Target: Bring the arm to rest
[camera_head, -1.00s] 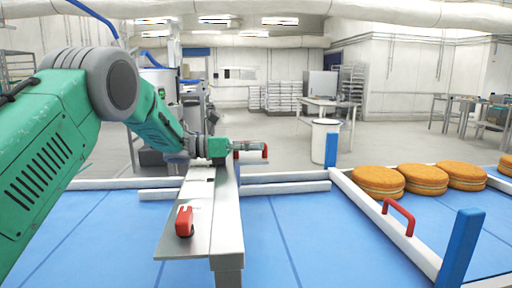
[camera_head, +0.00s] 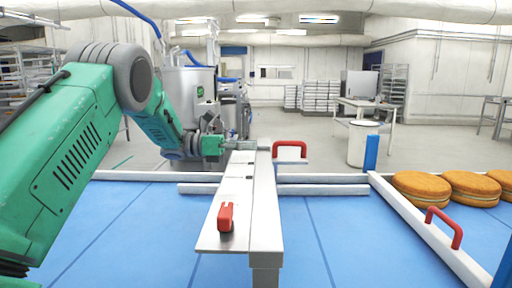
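My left arm comes in from the left, green with grey joints. My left gripper (camera_head: 240,144) points right at the far end of a steel bench-like plate (camera_head: 232,200). It is seen from the side and small, so I cannot tell whether its fingers are open or shut. No held object shows in it. A red handle (camera_head: 290,143) stands just right of the gripper; I cannot tell whether they touch. My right gripper is not in view.
A red clip-like part (camera_head: 225,217) sits on the plate's near end. The blue surface (camera_head: 340,235) has white rails (camera_head: 320,190). Several round filled cakes (camera_head: 420,184) lie at the right, behind a rail with a red handle (camera_head: 444,226). Blue posts (camera_head: 371,153) stand nearby.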

